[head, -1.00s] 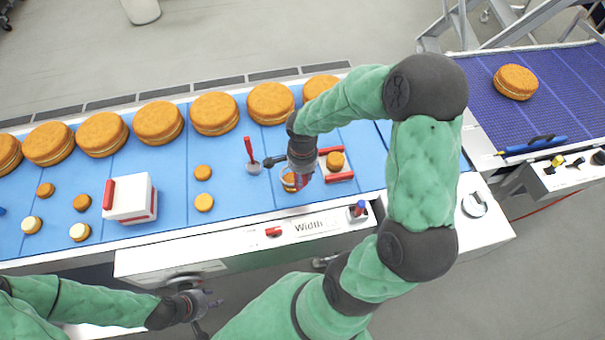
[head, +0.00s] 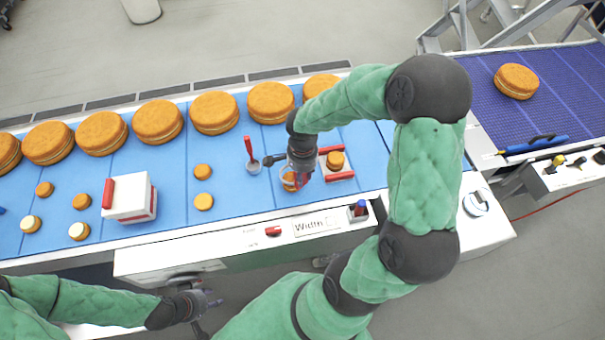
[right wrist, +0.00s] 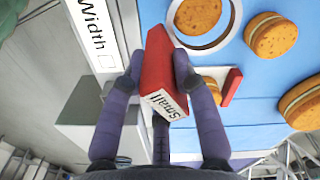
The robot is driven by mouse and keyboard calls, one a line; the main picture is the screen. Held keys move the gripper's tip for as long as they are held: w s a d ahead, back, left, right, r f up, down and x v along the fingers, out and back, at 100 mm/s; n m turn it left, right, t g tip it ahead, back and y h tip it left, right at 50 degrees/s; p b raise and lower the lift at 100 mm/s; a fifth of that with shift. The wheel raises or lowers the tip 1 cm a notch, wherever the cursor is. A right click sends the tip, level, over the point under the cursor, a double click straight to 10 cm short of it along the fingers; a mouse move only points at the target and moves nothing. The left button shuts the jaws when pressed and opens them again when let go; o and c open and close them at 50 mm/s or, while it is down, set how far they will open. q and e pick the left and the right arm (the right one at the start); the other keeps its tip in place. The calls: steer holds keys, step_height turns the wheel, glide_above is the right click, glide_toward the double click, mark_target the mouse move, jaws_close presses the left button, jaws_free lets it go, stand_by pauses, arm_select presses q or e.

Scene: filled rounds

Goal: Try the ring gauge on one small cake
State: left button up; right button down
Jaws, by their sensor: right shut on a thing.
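My right gripper (head: 296,176) is shut on the red handle (right wrist: 160,70) of the ring gauge, which is marked "Small". The gauge's white ring (right wrist: 232,27) shows at the top of the right wrist view, with a small cake (right wrist: 197,12) inside its outline. In the head view this cake (head: 289,182) is partly hidden by my gripper. I cannot tell how far down around the cake the ring sits. Other small cakes (head: 203,171) lie to the left on the blue belt (head: 235,185). My left gripper (head: 207,308) is open and empty in front of the belt.
A red-handled tool with a round end (head: 253,167) lies left of my right gripper. A small cake (head: 335,160) sits between red bars (head: 339,176) on the right. A white box with a red handle (head: 132,206) stands left. Large cakes (head: 214,112) line the back.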

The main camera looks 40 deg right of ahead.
steer(key=shift+f+b, duration=2.95)
steer(key=shift+b, duration=0.15)
stand_by(1.1)
steer(key=shift+c, duration=2)
jaws_free()
steer(key=shift+r, duration=0.1)
steer(key=shift+r+p, duration=2.15)
steer(key=shift+r, duration=1.3)
